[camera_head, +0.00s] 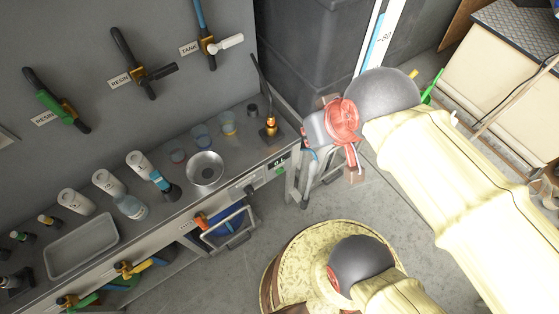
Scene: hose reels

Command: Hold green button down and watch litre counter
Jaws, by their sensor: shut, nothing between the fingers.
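A small litre counter (280,162) is set in the bench's front edge, with a dark display that seems to read "0 L". A small green patch (280,171), which looks like the green button, sits just below it. My gripper (307,151) is to the right of the counter, at the end of my red wrist. It is shut with nothing in it. It appears a short way from the button, but I cannot tell the exact gap. The fingertips are small and hard to separate from the grey frame behind.
The grey bench (170,219) carries a steel funnel (205,169), cups, bottles, a tray (82,246) and a brass fitting with a black hose (269,129). A blue container (229,219) hangs below its front. Valves labelled RESIN and TANK line the wall. The floor (235,283) in front is partly clear.

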